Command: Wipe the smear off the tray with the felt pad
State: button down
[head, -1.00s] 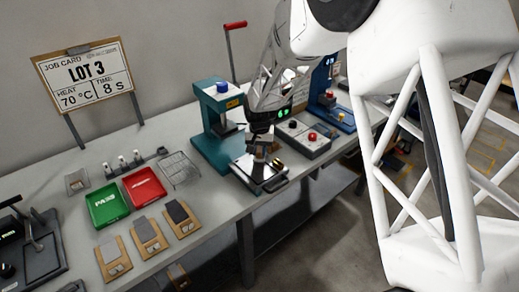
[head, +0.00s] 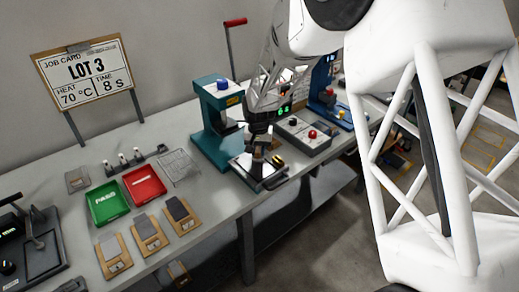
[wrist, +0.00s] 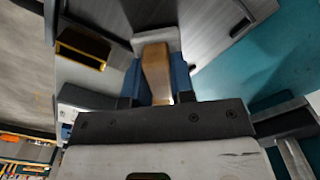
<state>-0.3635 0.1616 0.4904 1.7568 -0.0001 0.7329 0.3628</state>
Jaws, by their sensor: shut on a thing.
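The shiny metal tray (head: 268,182) lies at the front edge of the bench, right of the teal press. My gripper (wrist: 158,84) is over it, pointing down. In the wrist view its blue fingers are shut on the tan handle of the felt pad (wrist: 156,66); a pale grey end shows beyond the handle, against the tray's grey surface. In the head view my gripper (head: 259,150) hides most of the pad. I cannot tell whether the pad touches the tray. I cannot make out the smear.
The teal press (head: 207,115) stands close on the left. A dark box with a gold rim (wrist: 82,48) is beside the gripper. A control box (head: 305,136) with buttons is to the right. Green (head: 107,203) and red (head: 144,186) bins and several wooden boards are further left.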

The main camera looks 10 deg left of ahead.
aim_at(252, 162)
jog(key=shift+s+a+r, duration=0.1)
jog(key=shift+s+a, duration=1)
jog(key=shift+a, duration=0.05)
jog(key=shift+s, duration=0.1)
jog(key=shift+s+a, duration=1.3)
jog(key=shift+a, duration=0.05)
jog(key=shift+f, duration=0.2)
jog(key=shift+r, duration=0.15)
jog(key=shift+w+d, duration=0.1)
jog(key=shift+w+d, duration=1.25)
jog(key=shift+w+d, duration=0.1)
